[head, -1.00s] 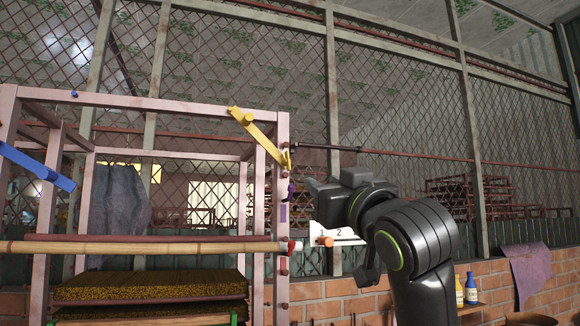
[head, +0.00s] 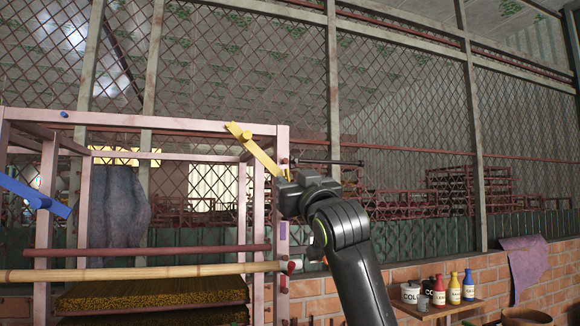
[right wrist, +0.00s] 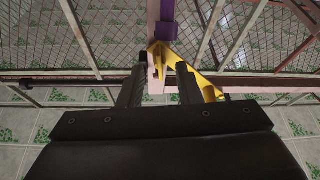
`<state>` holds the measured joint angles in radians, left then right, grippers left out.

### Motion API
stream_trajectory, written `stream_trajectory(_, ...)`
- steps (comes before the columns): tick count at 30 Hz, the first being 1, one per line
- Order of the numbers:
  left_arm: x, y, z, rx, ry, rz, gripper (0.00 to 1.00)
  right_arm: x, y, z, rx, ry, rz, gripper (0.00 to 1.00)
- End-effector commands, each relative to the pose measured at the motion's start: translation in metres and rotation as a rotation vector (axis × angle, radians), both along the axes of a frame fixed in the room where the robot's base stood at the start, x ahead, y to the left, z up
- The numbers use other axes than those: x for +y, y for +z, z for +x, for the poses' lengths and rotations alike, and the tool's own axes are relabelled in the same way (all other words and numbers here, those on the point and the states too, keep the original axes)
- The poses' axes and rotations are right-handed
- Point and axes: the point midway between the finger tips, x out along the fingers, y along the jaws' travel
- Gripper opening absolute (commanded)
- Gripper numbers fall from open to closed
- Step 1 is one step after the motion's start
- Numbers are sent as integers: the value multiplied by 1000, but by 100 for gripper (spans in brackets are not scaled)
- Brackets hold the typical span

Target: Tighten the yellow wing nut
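A yellow bar (head: 252,147) slopes down to the right across the top right corner of the pink rack (head: 140,118). In the right wrist view, a yellow piece with wing-like prongs (right wrist: 163,54), which looks like the wing nut, sits on the post just beyond my fingertips; the bar (right wrist: 208,90) runs behind the right finger. My right gripper (right wrist: 163,66) is open, its two fingers apart on either side of the yellow piece's lower part. I cannot tell whether they touch it. In the head view, my right gripper (head: 287,182) covers the nut. My left gripper is not in view.
A blue bar (head: 30,193) is at the rack's left. A bamboo pole (head: 140,272) crosses its front. A thin dark rod (head: 330,162) sticks out right of the post. Bottles (head: 454,288) and pots stand on a shelf (head: 440,308) at the right.

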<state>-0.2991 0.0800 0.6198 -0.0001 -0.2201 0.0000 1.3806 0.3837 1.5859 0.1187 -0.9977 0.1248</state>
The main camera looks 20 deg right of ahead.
Motion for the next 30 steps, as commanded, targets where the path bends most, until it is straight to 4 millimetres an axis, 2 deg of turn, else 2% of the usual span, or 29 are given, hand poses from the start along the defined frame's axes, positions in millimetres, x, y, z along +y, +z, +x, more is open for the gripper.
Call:
stream_trajectory(1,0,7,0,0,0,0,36,1,5,6,2,0,0,31)
stream_trajectory(6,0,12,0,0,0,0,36,2,7,16,1,0,0,31)
stream_trajectory(16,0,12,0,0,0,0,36,2,7,18,-1,0,-1,31)
stream_trajectory(23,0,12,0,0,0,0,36,2,7,18,-1,0,0,2)
stream_trajectory(30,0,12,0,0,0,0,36,2,7,17,-1,0,2,0)
